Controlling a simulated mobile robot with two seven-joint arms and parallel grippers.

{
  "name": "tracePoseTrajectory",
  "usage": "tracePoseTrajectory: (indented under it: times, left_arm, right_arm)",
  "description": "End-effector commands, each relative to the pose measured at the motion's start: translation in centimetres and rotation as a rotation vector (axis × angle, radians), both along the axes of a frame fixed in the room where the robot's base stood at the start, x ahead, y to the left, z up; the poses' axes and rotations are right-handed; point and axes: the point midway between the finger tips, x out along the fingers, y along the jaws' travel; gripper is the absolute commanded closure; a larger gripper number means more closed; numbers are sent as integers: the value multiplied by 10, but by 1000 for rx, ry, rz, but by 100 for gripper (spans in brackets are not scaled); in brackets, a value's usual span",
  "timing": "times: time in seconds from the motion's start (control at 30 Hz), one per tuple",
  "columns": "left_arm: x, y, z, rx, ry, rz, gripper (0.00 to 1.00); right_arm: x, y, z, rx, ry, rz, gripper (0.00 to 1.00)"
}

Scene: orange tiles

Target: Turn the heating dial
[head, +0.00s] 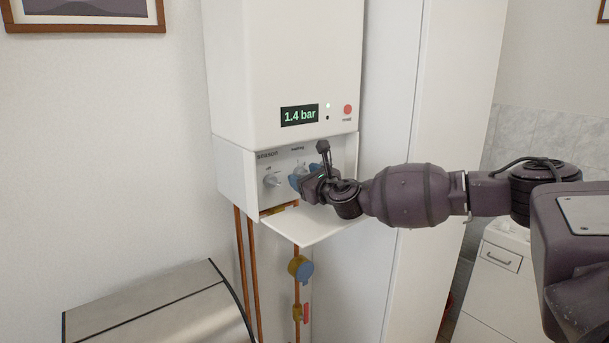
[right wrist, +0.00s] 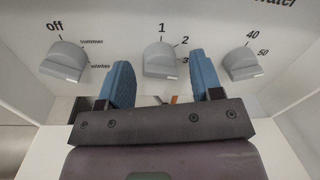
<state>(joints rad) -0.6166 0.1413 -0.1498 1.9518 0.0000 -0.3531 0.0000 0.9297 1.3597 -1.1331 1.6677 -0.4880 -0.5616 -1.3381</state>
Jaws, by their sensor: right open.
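The white boiler (head: 285,70) hangs on the wall, with a grey control panel in its lower part. In the right wrist view, the heating dial (right wrist: 160,58) is the grey middle knob, marked 1, 2, 3. In the head view the heating dial (head: 300,168) is partly covered by my gripper. My right gripper (head: 306,177) is open in front of the panel. In the right wrist view, the blue fingers of my right gripper (right wrist: 160,72) stand left and right of the middle dial, with visible gaps. Which mark the dial points to is unclear. My left gripper is out of view.
A mode dial (right wrist: 64,62) marked off, summer, winter is at left; a water dial (right wrist: 241,60) marked 40, 50 is at right. The open flap (head: 312,228) juts out below. Copper pipes (head: 254,270) and a blue-yellow valve (head: 300,267) hang beneath.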

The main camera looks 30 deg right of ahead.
Motion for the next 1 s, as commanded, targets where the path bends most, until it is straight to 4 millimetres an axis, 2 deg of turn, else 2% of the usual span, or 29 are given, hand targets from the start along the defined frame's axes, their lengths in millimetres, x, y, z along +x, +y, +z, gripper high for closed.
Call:
tracePoseTrajectory:
  times: [0.3, 0.63, 1.0]
  left_arm:
    - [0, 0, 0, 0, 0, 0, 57]
    - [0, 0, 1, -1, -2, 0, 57]
    - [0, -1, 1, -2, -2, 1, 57]
  right_arm:
    - [2, 0, 0, 0, 0, 0, 40]
    - [2, 0, 0, 0, 0, 0, 88]
    - [2, 1, 0, 76, 6, 1, 88]
